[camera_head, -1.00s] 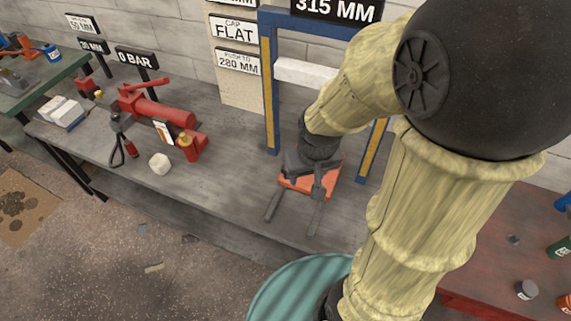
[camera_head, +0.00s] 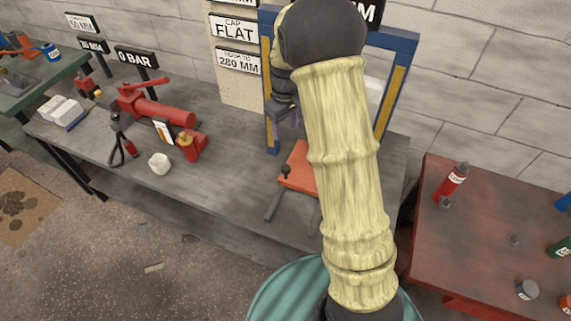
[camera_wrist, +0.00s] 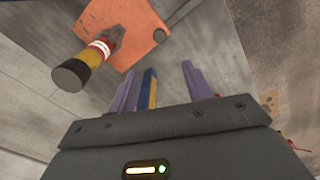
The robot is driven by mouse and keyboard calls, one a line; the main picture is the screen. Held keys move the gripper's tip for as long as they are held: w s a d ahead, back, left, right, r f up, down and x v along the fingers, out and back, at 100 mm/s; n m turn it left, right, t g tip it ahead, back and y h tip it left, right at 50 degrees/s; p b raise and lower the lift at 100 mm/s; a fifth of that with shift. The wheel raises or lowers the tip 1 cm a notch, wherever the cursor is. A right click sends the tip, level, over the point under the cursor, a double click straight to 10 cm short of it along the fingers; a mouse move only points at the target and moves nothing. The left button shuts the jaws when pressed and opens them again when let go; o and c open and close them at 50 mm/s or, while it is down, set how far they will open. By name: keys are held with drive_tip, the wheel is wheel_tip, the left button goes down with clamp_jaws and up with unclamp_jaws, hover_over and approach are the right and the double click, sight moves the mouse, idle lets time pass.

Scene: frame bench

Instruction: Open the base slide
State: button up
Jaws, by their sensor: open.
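The base slide is an orange plate (camera_head: 300,169) on dark rails (camera_head: 273,205) at the foot of a blue and yellow frame (camera_head: 398,85). A small dark knob (camera_head: 286,171) stands at its front left corner. My arm hides the plate's right part. My gripper (camera_head: 284,125) is left of and above the plate, by the frame's left post, partly hidden by my arm. In the wrist view its two purple fingers (camera_wrist: 158,88) are apart and empty, with a blue and yellow post beyond them. The orange plate (camera_wrist: 140,50) lies above them there, with its knob (camera_wrist: 160,35).
A banded cylinder (camera_wrist: 86,64) overlaps the plate in the wrist view; I cannot tell whether it touches. A red table (camera_head: 480,230) is at right.

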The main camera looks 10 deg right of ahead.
sight(285, 167)
wheel_tip(285, 167, down, 17)
drive_tip(key=shift+f+p, duration=0.2)
drive_tip(key=shift+p, duration=0.8)
clamp_jaws()
